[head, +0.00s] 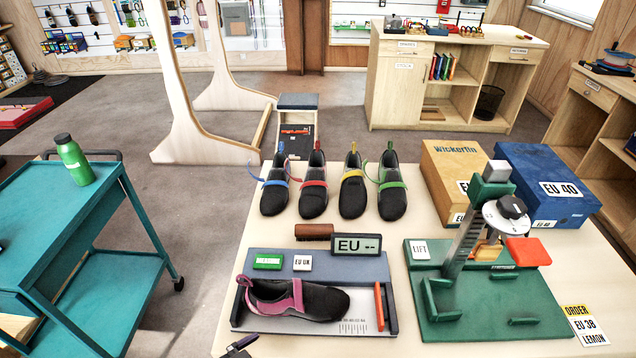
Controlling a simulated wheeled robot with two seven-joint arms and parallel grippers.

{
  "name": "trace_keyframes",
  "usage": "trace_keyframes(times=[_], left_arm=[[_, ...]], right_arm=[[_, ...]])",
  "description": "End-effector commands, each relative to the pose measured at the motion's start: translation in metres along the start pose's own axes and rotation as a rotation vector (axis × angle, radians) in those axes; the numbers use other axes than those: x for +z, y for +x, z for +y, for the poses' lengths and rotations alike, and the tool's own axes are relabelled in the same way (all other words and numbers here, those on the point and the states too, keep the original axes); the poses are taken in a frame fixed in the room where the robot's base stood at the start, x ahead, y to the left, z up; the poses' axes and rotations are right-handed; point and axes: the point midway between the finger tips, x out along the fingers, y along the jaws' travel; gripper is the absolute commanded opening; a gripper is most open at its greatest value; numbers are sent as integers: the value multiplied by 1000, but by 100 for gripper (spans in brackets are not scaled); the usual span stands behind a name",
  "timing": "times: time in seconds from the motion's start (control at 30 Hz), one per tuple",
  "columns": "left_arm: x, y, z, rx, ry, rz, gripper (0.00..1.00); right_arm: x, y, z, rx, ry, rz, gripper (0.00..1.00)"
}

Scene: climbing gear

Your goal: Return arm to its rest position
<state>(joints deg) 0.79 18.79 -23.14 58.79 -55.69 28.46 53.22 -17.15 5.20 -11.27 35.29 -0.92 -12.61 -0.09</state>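A black shoe with a pink strap (300,299) lies on the measuring board (290,262), beside an orange bar (379,306). Several black shoes with coloured straps (315,187) stand in a row behind the board.
A green press stand (490,300) is at the table's right, before a cardboard box (450,165) and a blue EU 40 box (548,185). An order card (585,325) reads EU 38 LEMON. A teal cart (75,235) with a green bottle (73,160) stands left.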

Motion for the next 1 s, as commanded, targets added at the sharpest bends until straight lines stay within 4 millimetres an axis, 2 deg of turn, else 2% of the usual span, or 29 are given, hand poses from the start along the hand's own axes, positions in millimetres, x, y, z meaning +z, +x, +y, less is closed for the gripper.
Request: trace_keyframes(times=[0.03, 0.1, 0.17, 0.2, 0.3, 0.37, 0.4, 0.47, 0.5, 0.6, 0.7, 0.77, 1.0], left_arm=[[34, -8, 5, -103, -74, -82, 100], [84, -28, 15, -230, -161, -237, 100], [128, -50, 34, -301, -234, -397, 100], [153, -66, 51, -327, -282, -505, 100], [203, -107, 99, -336, -389, -750, 100], [223, -131, 130, -314, -448, -877, 100], [233, -146, 152, -292, -489, -954, 100], [245, -168, 184, -248, -548, -1062, 100], [271, -156, 188, -244, -549, -1069, 100], [308, -140, 193, -243, -546, -1072, 100], [328, -131, 196, -241, -547, -1075, 100], [332, -129, 197, -241, -547, -1075, 100], [328, -130, 195, -242, -545, -1072, 100]], right_arm=[[0, 0, 0, 0, 0, -1, 59], [1, 0, 0, 0, 0, -2, 59], [1, 0, 0, 0, 0, -2, 59], [1, 0, 0, 0, 0, -3, 59], [1, 0, 0, 0, 0, -3, 59], [1, 0, 0, 0, 0, -3, 59], [1, 0, 0, 0, 0, -3, 59], [1, 0, 0, 0, 0, -3, 59], [5, 28, -1, -1, 0, -8, 59], [12, 69, -3, -4, 2, -18, 59], [16, 90, -4, -6, 1, -24, 59], [16, 96, -4, -6, 0, -25, 59], [15, 91, -3, -4, -3, -21, 59]])
